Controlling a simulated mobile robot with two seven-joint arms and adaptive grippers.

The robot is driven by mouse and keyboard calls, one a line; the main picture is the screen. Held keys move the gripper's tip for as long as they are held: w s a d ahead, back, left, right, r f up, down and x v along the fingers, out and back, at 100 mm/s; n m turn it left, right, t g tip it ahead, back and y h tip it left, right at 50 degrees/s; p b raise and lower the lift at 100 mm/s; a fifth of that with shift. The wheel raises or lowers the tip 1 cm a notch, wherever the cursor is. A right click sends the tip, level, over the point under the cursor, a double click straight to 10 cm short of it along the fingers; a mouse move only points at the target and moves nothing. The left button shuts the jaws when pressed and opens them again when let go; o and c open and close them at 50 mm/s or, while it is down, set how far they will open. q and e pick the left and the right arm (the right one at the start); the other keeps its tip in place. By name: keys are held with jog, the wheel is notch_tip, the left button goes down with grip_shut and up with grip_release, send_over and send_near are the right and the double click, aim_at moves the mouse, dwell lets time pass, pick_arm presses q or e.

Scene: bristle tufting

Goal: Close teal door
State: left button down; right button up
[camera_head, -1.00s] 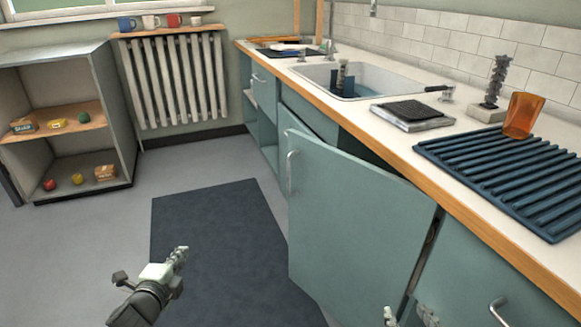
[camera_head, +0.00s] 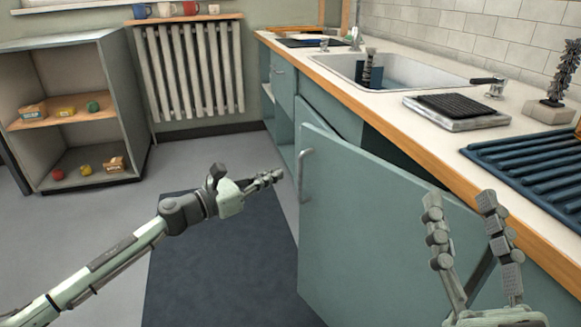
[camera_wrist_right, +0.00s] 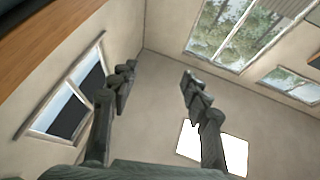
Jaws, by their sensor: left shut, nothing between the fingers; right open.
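The teal door (camera_head: 375,225) under the counter stands ajar, swung out from the cabinet, with a dark gap behind its top edge. Its metal handle (camera_head: 304,175) is upright near the door's left edge. My left gripper (camera_head: 268,179) is shut and empty, in front of and just left of the handle, apart from it in the picture. My right gripper (camera_head: 462,205) is open and empty, pointing up before the door's right part and the counter edge. In the right wrist view its fingers (camera_wrist_right: 158,85) are spread with nothing between them.
The wooden counter edge (camera_head: 420,150) runs above the door. The counter holds a sink (camera_head: 400,80), a black-topped grey item (camera_head: 456,110) and a blue drying mat (camera_head: 535,165). A dark floor mat (camera_head: 215,260) lies before the door. An open shelf (camera_head: 125,95) stands at left.

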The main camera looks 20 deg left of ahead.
pick_arm(q)
jog(key=x, duration=0.5)
jog(key=shift+w+d, duration=0.1)
jog(key=shift+w, duration=0.15)
pick_arm(e)
jog(key=shift+w+a+f, duration=0.1)
jog(key=shift+w+f, duration=0.1)
jog(key=shift+f, duration=0.1)
jog(key=shift+f, duration=0.15)
